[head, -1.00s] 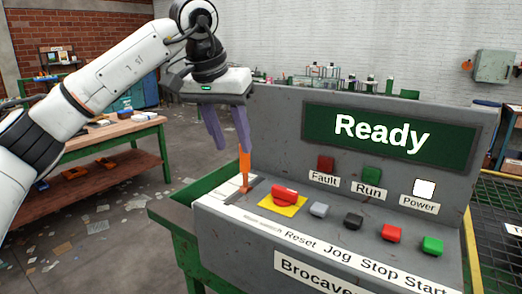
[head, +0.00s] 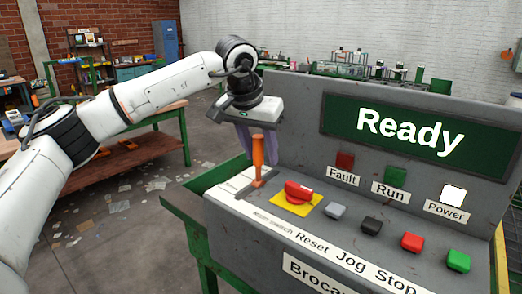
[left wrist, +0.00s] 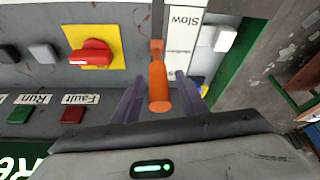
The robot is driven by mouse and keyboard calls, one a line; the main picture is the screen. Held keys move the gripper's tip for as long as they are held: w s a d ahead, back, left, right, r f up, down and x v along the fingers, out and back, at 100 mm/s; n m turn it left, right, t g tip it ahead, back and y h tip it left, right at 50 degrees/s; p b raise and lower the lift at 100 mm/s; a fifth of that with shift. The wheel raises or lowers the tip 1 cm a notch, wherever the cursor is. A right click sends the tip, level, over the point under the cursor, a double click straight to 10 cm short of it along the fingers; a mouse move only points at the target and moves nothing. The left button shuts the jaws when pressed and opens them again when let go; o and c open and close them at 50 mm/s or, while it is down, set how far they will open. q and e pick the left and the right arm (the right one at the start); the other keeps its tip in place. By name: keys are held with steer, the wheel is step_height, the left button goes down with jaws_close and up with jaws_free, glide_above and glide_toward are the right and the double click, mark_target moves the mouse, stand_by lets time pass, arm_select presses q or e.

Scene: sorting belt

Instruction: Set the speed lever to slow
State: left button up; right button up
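The speed lever (head: 258,152) has an orange handle and stands up from a slot at the left end of the grey control panel. In the left wrist view the lever (left wrist: 158,88) shows beside a white strip with a "Slow" label (left wrist: 195,22) and a smaller "Medium" label. Its shaft meets the slot near "Medium"; I cannot tell its exact setting. My left gripper (head: 260,145) points down at the lever. Its two purple fingers (left wrist: 158,98) are on either side of the handle, with a gap on each side. My right gripper is not in view.
A red switch on a yellow plate (head: 298,194) is close beside the lever. Grey, black, red and green buttons (head: 411,242) run along the panel to the right. The display (head: 410,134) reads "Ready". A wooden workbench (head: 130,155) stands at the left.

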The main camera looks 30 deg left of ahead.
arm_select(q)
steer(key=shift+w+f, duration=0.1)
steer(key=shift+f, duration=0.05)
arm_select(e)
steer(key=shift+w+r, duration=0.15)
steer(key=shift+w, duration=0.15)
